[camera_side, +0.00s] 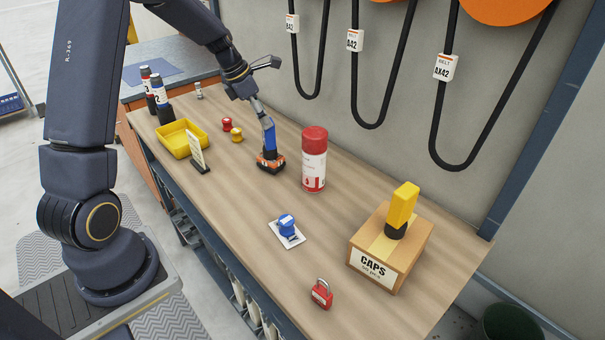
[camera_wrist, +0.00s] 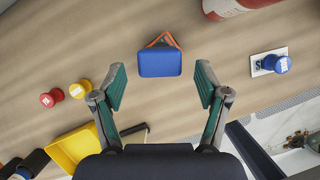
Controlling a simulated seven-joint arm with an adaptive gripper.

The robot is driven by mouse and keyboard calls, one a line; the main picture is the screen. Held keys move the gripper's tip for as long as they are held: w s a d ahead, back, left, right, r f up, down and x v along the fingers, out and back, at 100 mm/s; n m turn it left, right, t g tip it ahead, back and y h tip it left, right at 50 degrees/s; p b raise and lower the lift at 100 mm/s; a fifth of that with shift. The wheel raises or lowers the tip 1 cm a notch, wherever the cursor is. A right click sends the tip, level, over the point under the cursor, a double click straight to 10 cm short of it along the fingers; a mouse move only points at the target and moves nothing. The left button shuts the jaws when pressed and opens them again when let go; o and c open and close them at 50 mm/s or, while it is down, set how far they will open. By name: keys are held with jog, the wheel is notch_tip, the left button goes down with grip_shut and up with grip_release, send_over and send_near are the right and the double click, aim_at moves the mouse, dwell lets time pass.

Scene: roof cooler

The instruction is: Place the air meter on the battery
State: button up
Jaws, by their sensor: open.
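An upright blue device (camera_side: 269,139), which looks like the air meter, stands on an orange and black block (camera_side: 271,164) that looks like the battery. I cannot tell whether these are two separate pieces. In the wrist view the blue top (camera_wrist: 160,64) lies ahead between my fingers, with an orange edge (camera_wrist: 164,39) behind it. A similar yellow device (camera_side: 402,206) with a black foot stands upright on a carton. My gripper (camera_side: 272,90) is open and empty, its fingers spread above the blue device; one finger overlaps its top in the side view.
The CAPS carton (camera_side: 374,268), a red canister (camera_side: 314,160), a blue stamp-like item (camera_side: 287,226) and a red padlock (camera_side: 322,295) stand to the right. A yellow tray (camera_side: 181,139), a sign (camera_side: 197,152) and red and yellow knobs are left. Belts hang on the wall behind.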

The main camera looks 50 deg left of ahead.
jog(key=v, duration=0.8)
jog(key=s+d+r+m, duration=0.3)
jog(key=d+r+m, duration=0.1)
jog(key=d+m, duration=0.25)
jog(key=s+d+m+y, duration=0.1)
jog(key=s+d+m, duration=0.6)
jog(key=m, duration=0.5)
jog(key=s+d+r+m+t, duration=0.1)
jog(key=s+d+m, duration=0.6)
jog(key=s+m, duration=0.3)
jog(key=m, duration=0.3)
jog(key=shift+s+y, duration=0.4)
